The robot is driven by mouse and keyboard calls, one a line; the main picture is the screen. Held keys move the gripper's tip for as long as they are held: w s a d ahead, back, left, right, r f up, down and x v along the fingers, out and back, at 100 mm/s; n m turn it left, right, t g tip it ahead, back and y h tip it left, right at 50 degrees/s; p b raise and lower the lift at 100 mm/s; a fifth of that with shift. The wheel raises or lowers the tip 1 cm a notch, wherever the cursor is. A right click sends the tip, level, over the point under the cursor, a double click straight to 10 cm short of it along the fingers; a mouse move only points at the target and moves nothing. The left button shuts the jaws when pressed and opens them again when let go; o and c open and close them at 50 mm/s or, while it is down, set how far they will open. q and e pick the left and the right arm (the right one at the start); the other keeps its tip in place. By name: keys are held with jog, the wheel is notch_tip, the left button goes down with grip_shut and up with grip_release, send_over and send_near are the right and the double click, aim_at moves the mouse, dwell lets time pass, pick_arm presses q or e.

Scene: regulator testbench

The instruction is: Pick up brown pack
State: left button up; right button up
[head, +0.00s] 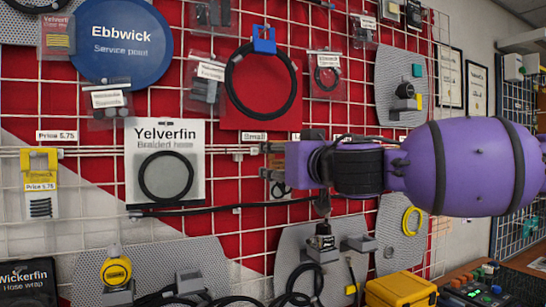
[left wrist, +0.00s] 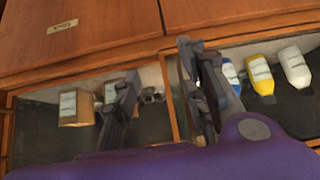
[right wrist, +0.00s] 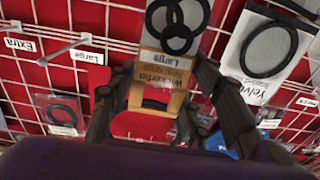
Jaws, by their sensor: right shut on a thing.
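A brown pack (right wrist: 163,66) with a "Wickerfin" "Large" label and black rings is upside down in the right wrist view. My right gripper (right wrist: 155,82) has a finger on each side of the pack and is shut on it. In the head view my right gripper (head: 270,160) is in front of the red-and-white grid wall, right of the Yelverfin pack; the brown pack is hard to make out there. My left gripper (left wrist: 160,64) is open and empty over an open drawer.
The grid wall carries hooks, a Yelverfin hose pack (head: 165,165), a hanging black hose (head: 228,85) and a blue Ebbwick sign (head: 122,40). The drawer below my left gripper holds a tan box (left wrist: 76,108) and several bottles. A yellow case (head: 400,290) stands at lower right.

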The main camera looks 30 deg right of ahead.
pick_arm(q)
jog(key=r+p, duration=0.1)
jog(key=w+d+r+p, duration=0.1)
jog(key=r+p, duration=0.1)
jog(key=p, duration=0.1)
jog(key=shift+w+d+r, duration=0.25)
jog(key=shift+d+r, duration=0.05)
jog(key=shift+r, duration=0.1)
pick_arm(e)
jog(key=s, duration=1.2)
jog(key=shift+a, duration=0.35)
pick_arm(q)
jog(key=shift+w+r, duration=0.1)
pick_arm(e)
jog(key=shift+r, duration=0.1)
pick_arm(q)
jog(key=shift+t, duration=0.3)
